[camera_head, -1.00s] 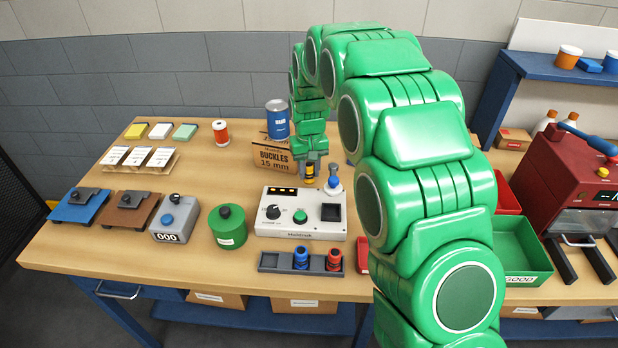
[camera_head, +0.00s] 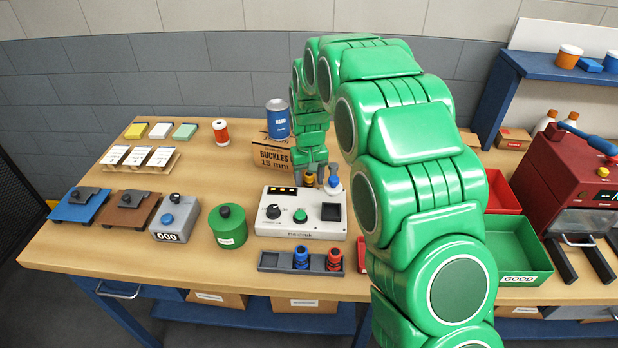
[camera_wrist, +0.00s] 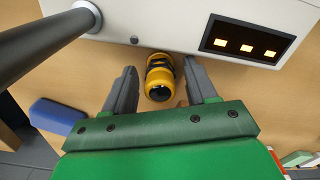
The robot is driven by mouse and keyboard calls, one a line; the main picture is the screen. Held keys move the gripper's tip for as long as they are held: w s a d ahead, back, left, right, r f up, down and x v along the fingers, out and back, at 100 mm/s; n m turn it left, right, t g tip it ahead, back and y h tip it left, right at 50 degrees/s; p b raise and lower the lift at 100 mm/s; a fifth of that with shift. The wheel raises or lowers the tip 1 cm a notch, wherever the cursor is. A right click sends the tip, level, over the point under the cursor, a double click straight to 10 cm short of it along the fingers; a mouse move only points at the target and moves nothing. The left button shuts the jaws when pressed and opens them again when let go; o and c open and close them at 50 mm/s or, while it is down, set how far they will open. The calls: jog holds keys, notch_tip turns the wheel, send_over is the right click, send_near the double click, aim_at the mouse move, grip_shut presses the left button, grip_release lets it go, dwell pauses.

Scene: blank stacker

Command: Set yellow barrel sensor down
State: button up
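The yellow barrel sensor (camera_head: 309,180) is a small yellow and black cylinder behind the grey-white control box (camera_head: 272,226), near its back edge. Its lower end is hidden by the box in the head view. In the wrist view the sensor (camera_wrist: 160,76) is between the two grey fingers, with a gap on each side. My gripper (camera_wrist: 160,70) is open around it, not touching it. In the head view my gripper (camera_head: 311,172) points down behind the box. I cannot tell for certain whether the sensor rests on the wooden table.
A blue-topped white knob (camera_head: 333,184) stands close right of the gripper. The buckles carton (camera_head: 272,157) with a blue can (camera_head: 277,120) is close left. A grey holder (camera_head: 270,262) with blue and red barrels stands in front. Bare tabletop (camera_head: 225,165) lies left.

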notch_tip(320, 180, up, 11)
jog(key=shift+r, duration=0.65)
